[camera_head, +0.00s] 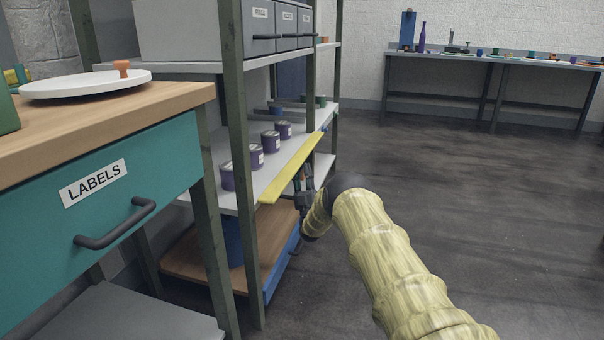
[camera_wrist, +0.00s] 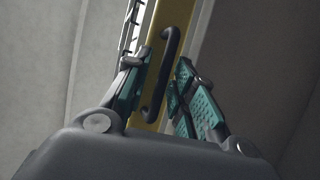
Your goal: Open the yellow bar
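The yellow bar (camera_head: 292,168) runs along the front edge of the shelf that holds purple jars. In the wrist view the yellow bar (camera_wrist: 177,12) carries a dark curved handle (camera_wrist: 174,44). My gripper (camera_head: 305,180) is at the front of the bar, just below its middle. In the wrist view my gripper (camera_wrist: 162,65) is open, with one teal-padded finger on each side of the handle. The handle passes between the fingers; I cannot tell whether either finger touches it. In the head view the handle is not distinguishable.
Several purple jars (camera_head: 270,141) stand on the shelf behind the bar. A rack post (camera_head: 238,150) rises left of the bar. A teal drawer (camera_head: 105,200) is at the left. The floor (camera_head: 450,190) at the right is clear.

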